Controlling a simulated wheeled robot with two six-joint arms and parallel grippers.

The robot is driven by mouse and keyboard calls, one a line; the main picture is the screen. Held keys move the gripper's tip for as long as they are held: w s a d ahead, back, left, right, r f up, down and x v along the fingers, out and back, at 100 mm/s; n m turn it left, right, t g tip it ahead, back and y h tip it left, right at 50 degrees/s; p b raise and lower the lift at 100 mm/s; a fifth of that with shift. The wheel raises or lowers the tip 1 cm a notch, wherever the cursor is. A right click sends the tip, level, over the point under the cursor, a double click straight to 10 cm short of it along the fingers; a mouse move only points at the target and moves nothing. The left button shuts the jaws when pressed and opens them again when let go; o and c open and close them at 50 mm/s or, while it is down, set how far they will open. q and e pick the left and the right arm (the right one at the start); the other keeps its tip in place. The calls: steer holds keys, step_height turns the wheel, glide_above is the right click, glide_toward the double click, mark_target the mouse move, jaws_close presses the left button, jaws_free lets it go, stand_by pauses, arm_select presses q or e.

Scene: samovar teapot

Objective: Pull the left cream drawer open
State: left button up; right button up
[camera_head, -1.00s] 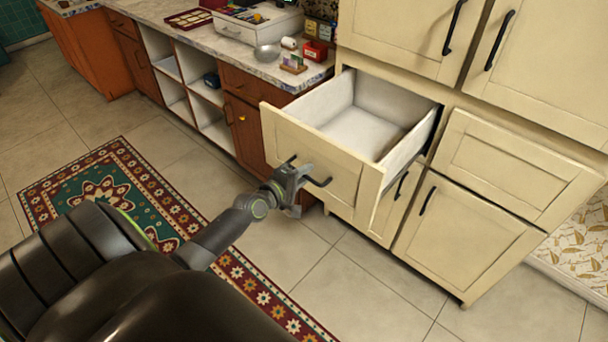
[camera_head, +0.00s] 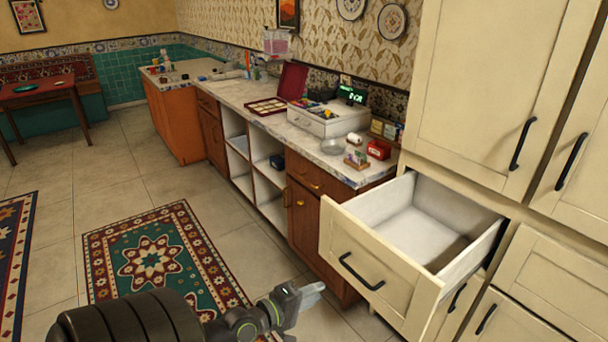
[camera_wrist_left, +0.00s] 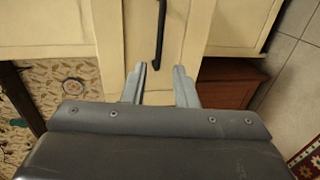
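The left cream drawer (camera_head: 375,262) is pulled out from the cream cabinet, and its white inside (camera_head: 425,232) is empty as far as I can see. Its black handle (camera_head: 361,272) is on the front panel. My left gripper (camera_head: 312,292) is below and to the left of the handle, apart from it. In the left wrist view the two fingers of my left gripper (camera_wrist_left: 161,85) are spread with nothing between them, and a black handle (camera_wrist_left: 159,40) on a cream front lies beyond them. My right gripper is not in view.
A cream cabinet (camera_head: 480,90) with tall doors stands above the drawer. A counter (camera_head: 270,125) to the left holds a white box (camera_head: 325,122), a metal bowl (camera_head: 333,146) and small items. A patterned rug (camera_head: 155,260) lies on the tiled floor.

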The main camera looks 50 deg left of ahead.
arm_select(q)
steer(key=shift+v, duration=1.35)
steer(key=s+a+f+m+g+y, duration=0.2)
steer(key=s+f+m+g, duration=0.15)
steer(key=f, duration=0.95)
steer(key=s+a+f+m+g+y, duration=0.1)
steer(key=s+a+f+m+g, duration=0.3)
steer(key=f, duration=0.9)
steer(key=s+d+f+m+g, duration=0.3)
steer(key=s+d+f+m, duration=0.1)
steer(key=s+d+f, duration=0.3)
steer(key=s+d+f+m+g+h, duration=0.1)
steer(key=s+d+f+m+g, duration=0.3)
steer(key=s+d+f, duration=0.4)
steer(key=s+f+m, duration=0.1)
steer(key=s+f, duration=0.2)
steer(key=s, duration=0.4)
steer(key=shift+s+d, duration=0.2)
steer(key=shift+s, duration=0.1)
steer(key=shift+w, duration=0.1)
